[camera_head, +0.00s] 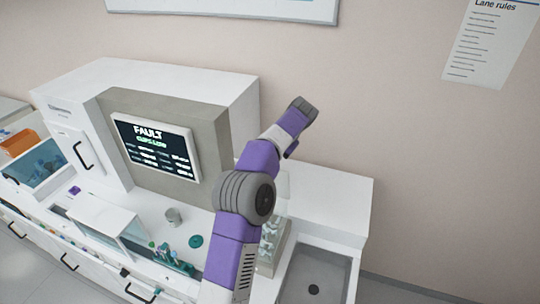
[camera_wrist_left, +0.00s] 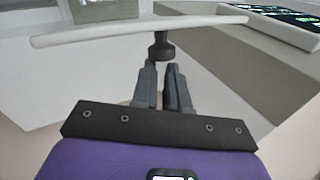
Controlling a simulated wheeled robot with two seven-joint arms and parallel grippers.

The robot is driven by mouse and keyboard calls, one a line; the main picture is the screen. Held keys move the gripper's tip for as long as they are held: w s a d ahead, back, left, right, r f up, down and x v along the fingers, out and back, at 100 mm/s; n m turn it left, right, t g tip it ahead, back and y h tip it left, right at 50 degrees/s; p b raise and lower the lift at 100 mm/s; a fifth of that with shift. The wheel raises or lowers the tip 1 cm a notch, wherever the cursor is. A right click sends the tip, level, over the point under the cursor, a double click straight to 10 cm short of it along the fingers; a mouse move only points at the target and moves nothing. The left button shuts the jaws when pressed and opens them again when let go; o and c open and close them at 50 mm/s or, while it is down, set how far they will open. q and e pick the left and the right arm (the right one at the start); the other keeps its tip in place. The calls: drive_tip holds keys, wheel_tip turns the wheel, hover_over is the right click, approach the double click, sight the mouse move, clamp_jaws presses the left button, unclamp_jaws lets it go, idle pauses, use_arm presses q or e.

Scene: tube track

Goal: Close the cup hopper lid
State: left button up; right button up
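In the left wrist view a thin white panel with a dark knob (camera_wrist_left: 161,46) spans the upper part; it looks like the hopper lid (camera_wrist_left: 90,34), seen nearly edge-on. My left gripper (camera_wrist_left: 160,68) points at the knob. Its dark fingers stand slightly apart with a narrow gap, and the tips are at or just short of the knob's end. I cannot tell whether they touch it. In the head view a purple and white arm of mine rises from the bottom centre and hides part of the machine; no gripper shows clearly there. My right gripper is not in view.
The white machine (camera_head: 225,90) carries a screen (camera_head: 155,146) reading FAULT. A black-handled door (camera_head: 70,142) is at its left. A sink (camera_head: 318,272) is at the right.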

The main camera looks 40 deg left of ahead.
use_arm(q)
drive_tip(key=o, duration=0.7)
drive_tip(key=shift+c, duration=0.2)
drive_tip(key=v, duration=0.7)
drive_tip(key=shift+r, duration=0.25)
drive_tip(key=shift+d, duration=0.1)
